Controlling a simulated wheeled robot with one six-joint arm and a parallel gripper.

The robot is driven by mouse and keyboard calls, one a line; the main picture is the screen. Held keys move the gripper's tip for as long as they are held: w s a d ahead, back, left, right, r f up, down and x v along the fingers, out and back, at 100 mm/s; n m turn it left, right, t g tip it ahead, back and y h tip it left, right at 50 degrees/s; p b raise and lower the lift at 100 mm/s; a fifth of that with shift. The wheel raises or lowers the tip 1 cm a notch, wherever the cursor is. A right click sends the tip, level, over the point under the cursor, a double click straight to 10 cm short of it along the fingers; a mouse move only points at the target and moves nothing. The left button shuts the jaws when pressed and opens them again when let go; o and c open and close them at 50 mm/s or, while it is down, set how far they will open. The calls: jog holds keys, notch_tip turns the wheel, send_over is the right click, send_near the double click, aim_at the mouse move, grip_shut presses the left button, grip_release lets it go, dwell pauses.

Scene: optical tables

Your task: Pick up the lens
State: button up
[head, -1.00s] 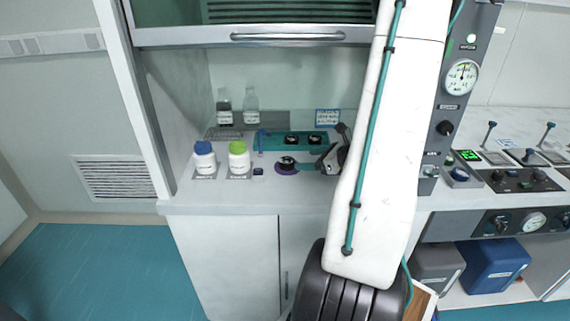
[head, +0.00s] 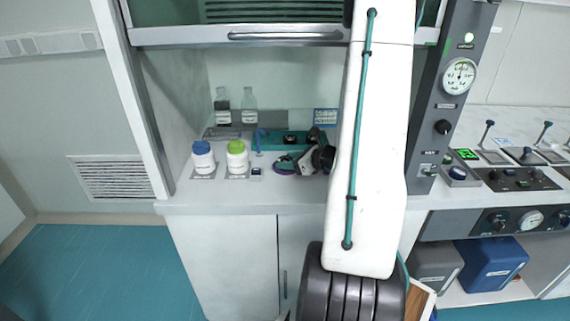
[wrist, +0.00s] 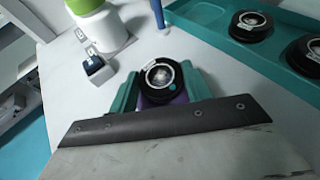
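A lens (wrist: 162,78) in a black round mount sits on a purple pad (head: 284,169) on the white worktop. In the wrist view it lies between the two teal fingers of my gripper (wrist: 160,82), one finger on each side. The fingers stand apart, and a strip of the purple pad shows between them below the lens. I cannot tell whether either finger touches the mount. In the head view my gripper (head: 302,163) is low over the worktop at the pad, and partly covers the lens.
A teal tray (wrist: 215,45) with more black-mounted lenses (wrist: 251,25) lies behind. A green-capped white bottle (head: 237,158), a blue-capped bottle (head: 203,159) and a small dark box (wrist: 96,67) stand to the left. A blue post (wrist: 159,15) stands near the tray. The raised hood sash (head: 240,36) hangs above.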

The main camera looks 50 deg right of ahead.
jog(key=c, duration=0.4)
jog(key=shift+r, duration=0.1)
jog(key=shift+c, duration=0.2)
